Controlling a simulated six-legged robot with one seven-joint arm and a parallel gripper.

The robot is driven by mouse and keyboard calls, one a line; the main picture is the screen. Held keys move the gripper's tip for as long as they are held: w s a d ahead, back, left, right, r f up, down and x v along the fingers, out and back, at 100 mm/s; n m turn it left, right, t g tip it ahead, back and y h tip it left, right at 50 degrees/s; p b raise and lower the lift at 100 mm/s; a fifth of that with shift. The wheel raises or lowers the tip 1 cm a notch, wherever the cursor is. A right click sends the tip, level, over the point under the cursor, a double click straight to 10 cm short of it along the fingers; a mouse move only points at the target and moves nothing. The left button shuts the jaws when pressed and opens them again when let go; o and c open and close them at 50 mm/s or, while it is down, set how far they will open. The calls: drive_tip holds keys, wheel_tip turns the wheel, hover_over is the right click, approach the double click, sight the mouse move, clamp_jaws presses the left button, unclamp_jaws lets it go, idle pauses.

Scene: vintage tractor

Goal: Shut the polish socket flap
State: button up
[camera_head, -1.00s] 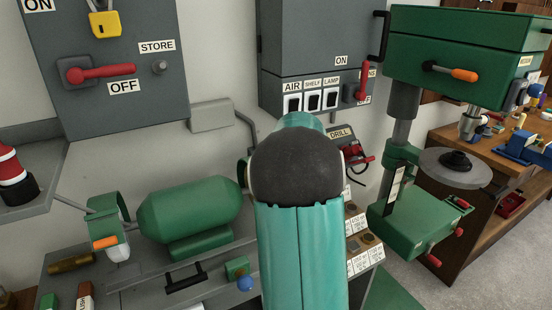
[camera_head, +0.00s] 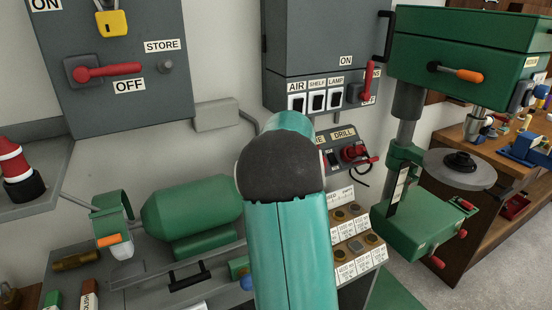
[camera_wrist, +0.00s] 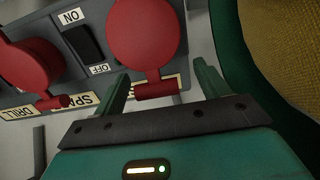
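In the wrist view a large round red flap (camera_wrist: 145,35) stands over a grey socket panel, with a small red hinge barrel (camera_wrist: 156,89) at its lower edge. A second red flap (camera_wrist: 32,62) is at the left, near a DRILL label. A label starting "SPA" sits between them. I can read no POLISH label, so I cannot confirm which flap is the polish one. My gripper (camera_wrist: 161,72) is open, its green fingers on either side of the large flap's lower part. Contact cannot be told. In the head view the socket panel (camera_head: 332,160) is partly hidden by my arm.
A dark switch (camera_wrist: 82,44) marked ON and OFF lies between the flaps. A green rim with a yellow textured surface (camera_wrist: 283,40) is close at the wrist view's right. In the head view a green motor (camera_head: 190,208) and a green drill press (camera_head: 410,220) flank my arm.

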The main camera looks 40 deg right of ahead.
drive_tip(key=shift+d, duration=0.15)
drive_tip(key=shift+r, duration=0.1)
drive_tip(key=shift+s+r, duration=0.25)
drive_tip(key=shift+r, duration=0.2)
drive_tip(key=v, duration=1.2)
drive_tip(key=shift+s+a, duration=0.2)
drive_tip(key=shift+s, duration=0.1)
drive_tip(key=shift+r, duration=0.1)
